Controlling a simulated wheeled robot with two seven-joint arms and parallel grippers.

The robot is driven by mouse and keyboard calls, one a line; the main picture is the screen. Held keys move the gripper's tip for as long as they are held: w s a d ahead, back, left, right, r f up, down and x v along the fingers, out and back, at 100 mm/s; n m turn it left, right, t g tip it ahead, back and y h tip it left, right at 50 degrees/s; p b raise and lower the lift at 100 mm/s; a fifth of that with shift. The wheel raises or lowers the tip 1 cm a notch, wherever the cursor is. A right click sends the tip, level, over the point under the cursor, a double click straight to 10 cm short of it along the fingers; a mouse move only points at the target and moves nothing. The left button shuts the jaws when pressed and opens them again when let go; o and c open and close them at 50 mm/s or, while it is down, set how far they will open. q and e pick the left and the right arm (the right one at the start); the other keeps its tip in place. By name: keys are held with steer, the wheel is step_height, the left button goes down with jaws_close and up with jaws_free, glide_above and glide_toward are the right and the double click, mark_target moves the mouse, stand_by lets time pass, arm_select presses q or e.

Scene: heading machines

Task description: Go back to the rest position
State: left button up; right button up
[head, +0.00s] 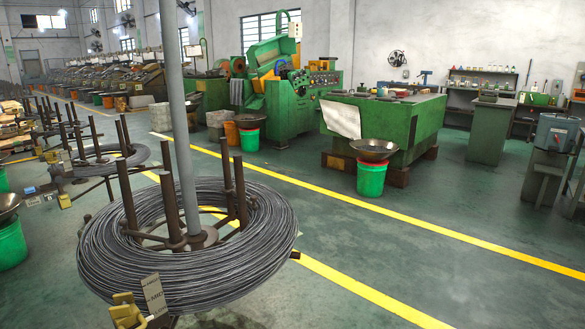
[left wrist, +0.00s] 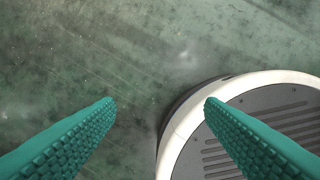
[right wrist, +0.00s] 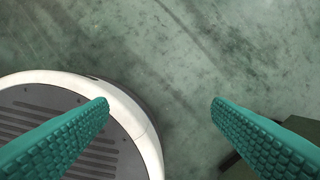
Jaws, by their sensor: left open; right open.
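My left gripper (left wrist: 160,103) is open and empty in the left wrist view, its two green ridged fingers wide apart above the bare floor. My white and grey base shows below it at the right. My right gripper (right wrist: 160,103) is open and empty in the right wrist view, also above the floor, with my base at the left. Neither gripper shows in the head view. Nothing lies between either pair of fingers.
A large wire coil (head: 250,255) on a stand with upright posts and a grey pole is near at left. Green machines (head: 290,105) and a green bench (head: 425,122) stand behind. A metal bowl (head: 374,149) sits on a green bucket (head: 371,180). The floor (head: 420,265) at right is clear.

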arm_select(q)
steer(key=s+a+f+p, duration=0.1)
steer(key=s+p, duration=0.3)
steer(key=s, duration=0.4)
steer(key=s+a+f+g+p, duration=0.1)
steer(key=s+a+f+p, duration=0.1)
steer(key=s+p, duration=0.3)
steer(key=s+f, duration=0.1)
steer(key=s, duration=0.2)
steer(key=shift+s, duration=0.15)
arm_select(e)
steer(key=s+d+f, duration=0.1)
steer(key=s+f, duration=0.1)
steer(key=s, duration=0.6)
steer(key=s+d+f+g, duration=0.1)
steer(key=s+d+f, duration=0.1)
steer(key=s, duration=0.6)
steer(key=shift+s, duration=0.2)
arm_select(q)
steer(key=shift+f, duration=0.1)
arm_select(e)
steer(key=shift+f, duration=0.1)
